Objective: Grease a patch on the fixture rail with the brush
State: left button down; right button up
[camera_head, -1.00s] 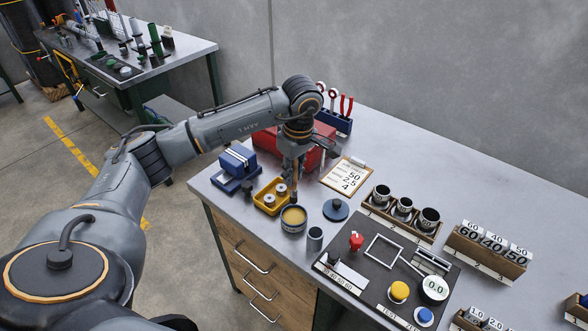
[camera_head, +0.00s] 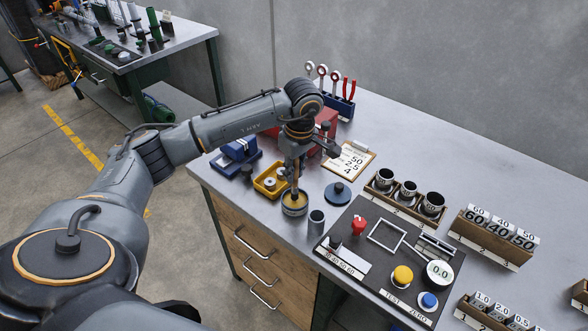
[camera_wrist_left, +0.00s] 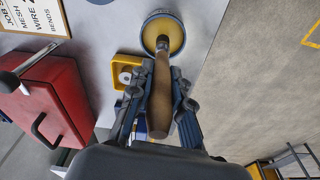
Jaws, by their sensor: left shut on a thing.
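My left gripper (camera_head: 292,172) is shut on the brush and points down over the grease tin (camera_head: 294,208), near the workbench's front left edge. In the left wrist view, the brush's brown wooden handle (camera_wrist_left: 159,95) lies between the fingers. Its ferrule and head reach over the round tin with yellow grease (camera_wrist_left: 168,30). The brush's lower end appears inside the tin's rim, but whether the bristles touch the grease is hard to tell. I cannot pick out the fixture rail with certainty. My right gripper is not in view.
A blue round lid (camera_head: 338,193) and a grey cup (camera_head: 316,223) stand beside the tin. A yellow tray (camera_head: 259,187), a red toolbox (camera_wrist_left: 45,105) and a clipboard (camera_head: 349,161) are close. A dark mat (camera_head: 352,219) with buttons lies right.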

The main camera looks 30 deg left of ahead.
pick_arm(q)
jog(key=shift+f, duration=0.1)
dwell(0.4)
jog(key=shift+f+b, duration=0.4)
dwell(0.8)
jog(key=shift+f, duration=0.1)
dwell(0.9)
jog(key=shift+r+p, duration=1.75)
jog(key=shift+r, duration=1.85)
